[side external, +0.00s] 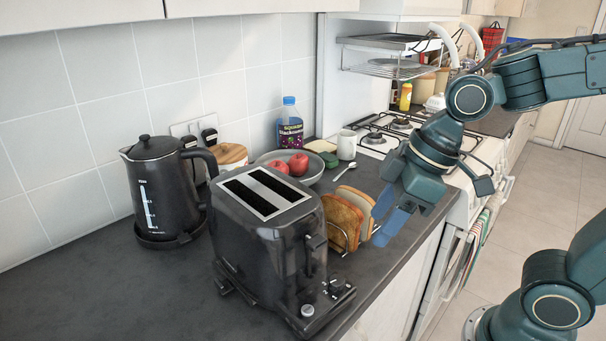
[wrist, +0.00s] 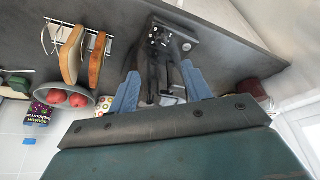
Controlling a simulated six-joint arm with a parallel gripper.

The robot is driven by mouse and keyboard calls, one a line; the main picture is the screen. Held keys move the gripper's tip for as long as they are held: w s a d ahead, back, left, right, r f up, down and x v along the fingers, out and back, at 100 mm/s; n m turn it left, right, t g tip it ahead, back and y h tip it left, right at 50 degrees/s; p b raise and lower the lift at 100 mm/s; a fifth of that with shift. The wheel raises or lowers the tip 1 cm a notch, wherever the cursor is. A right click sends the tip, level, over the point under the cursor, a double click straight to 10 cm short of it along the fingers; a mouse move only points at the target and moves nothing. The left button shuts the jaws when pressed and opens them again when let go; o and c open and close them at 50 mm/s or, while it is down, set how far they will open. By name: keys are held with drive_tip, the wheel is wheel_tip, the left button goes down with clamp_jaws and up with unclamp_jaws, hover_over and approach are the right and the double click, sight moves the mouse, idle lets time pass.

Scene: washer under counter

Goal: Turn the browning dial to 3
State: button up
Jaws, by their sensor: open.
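The black toaster (side external: 268,225) stands on the dark counter, with two empty slots on top. Its browning dial (side external: 337,286) is a black knob low on the front, with small white marks beside it; its setting is too small to read. A silver round button (side external: 307,310) sits near it. My gripper (side external: 386,214) is open and empty, to the right of the toaster and above the dial's height, apart from both. In the wrist view, the open blue fingers (wrist: 160,88) flank the toaster (wrist: 175,55) in the picture, its controls small and unclear.
A toast rack (side external: 350,222) with bread slices stands right of the toaster, close to my fingers. A black kettle (side external: 160,190) is at the left. A bowl of red fruit (side external: 290,168) and a purple-labelled bottle (side external: 290,128) stand behind. Counter in front of the kettle is clear.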

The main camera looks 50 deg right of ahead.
sight(338, 280)
drive_tip(key=shift+w+a+f, duration=0.1)
drive_tip(key=shift+a+f, duration=0.05)
drive_tip(key=shift+f, duration=0.05)
drive_tip(key=shift+x, duration=6.7)
drive_tip(key=shift+f, duration=0.1)
drive_tip(key=c, duration=1)
